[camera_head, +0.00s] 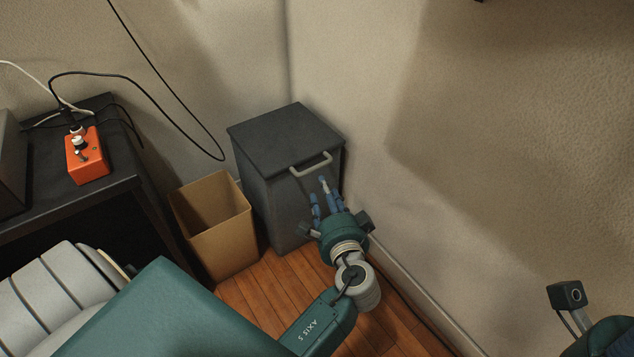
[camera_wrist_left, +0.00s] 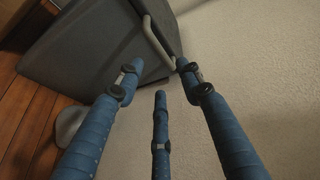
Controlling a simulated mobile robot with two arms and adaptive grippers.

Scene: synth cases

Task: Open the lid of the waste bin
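The waste bin (camera_head: 275,185) is a dark grey box standing in the corner on the wood floor. Its flat lid (camera_head: 285,128) is down. A pale grey bar handle (camera_head: 311,166) sits at the lid's front edge. My left gripper (camera_head: 324,190) has blue fingers, spread open and empty, just in front of and below the handle. In the left wrist view, the open fingers (camera_wrist_left: 157,74) point at the bin (camera_wrist_left: 95,45). The handle (camera_wrist_left: 157,42) lies just beyond the fingertips, close to the right-hand one; I cannot tell whether they touch. My right gripper's fingers are out of view.
An open, empty-looking cardboard-brown box (camera_head: 213,230) stands close left of the waste bin. A dark table (camera_head: 110,185) at left holds an orange device (camera_head: 87,155) with cables. A beige wall (camera_head: 480,180) is close on the right. Wood floor (camera_head: 265,300) shows in front.

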